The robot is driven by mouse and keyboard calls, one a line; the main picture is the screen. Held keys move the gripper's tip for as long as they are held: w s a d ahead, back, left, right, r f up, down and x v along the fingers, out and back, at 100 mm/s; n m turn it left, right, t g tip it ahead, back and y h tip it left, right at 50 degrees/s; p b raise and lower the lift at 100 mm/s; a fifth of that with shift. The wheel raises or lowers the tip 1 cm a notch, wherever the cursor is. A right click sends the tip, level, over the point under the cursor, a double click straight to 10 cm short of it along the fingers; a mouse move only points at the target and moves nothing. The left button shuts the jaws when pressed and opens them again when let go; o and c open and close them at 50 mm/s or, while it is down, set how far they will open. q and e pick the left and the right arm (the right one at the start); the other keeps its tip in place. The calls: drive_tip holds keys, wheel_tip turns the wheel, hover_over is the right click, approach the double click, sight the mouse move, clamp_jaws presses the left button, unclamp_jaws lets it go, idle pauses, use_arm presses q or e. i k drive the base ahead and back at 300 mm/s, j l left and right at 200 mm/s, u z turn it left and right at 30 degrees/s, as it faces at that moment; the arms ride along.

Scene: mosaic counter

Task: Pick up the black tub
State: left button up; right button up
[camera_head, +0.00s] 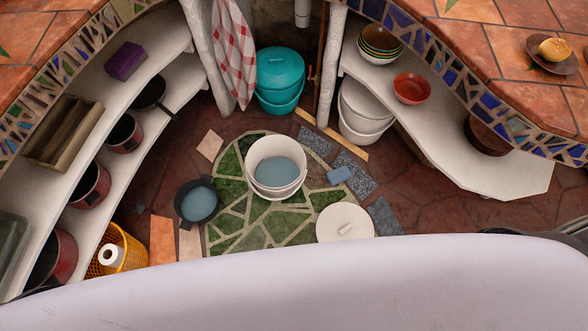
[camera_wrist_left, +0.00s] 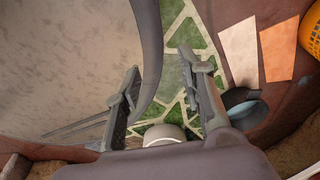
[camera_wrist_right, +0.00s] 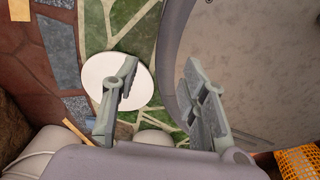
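The black tub (camera_head: 196,222) stands on the floor, left of the white bucket (camera_head: 275,195), at the edge of the green mosaic patch. It is round and dark, with bluish water inside. It also shows in the left wrist view (camera_wrist_left: 236,97), to the right of my left gripper (camera_wrist_left: 162,62), partly behind that gripper's finger. Neither gripper shows in the head view.
An orange basket (camera_head: 123,248) with a paper roll stands lower left of the tub. Curved shelves with pots (camera_head: 125,133) bound the left side. A blue sponge (camera_head: 339,175) and the white lid (camera_head: 345,222) lie right of the bucket. A teal bucket (camera_head: 279,75) stands behind.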

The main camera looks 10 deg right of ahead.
sight(197, 201)
drive_tip(key=k, duration=1.05)
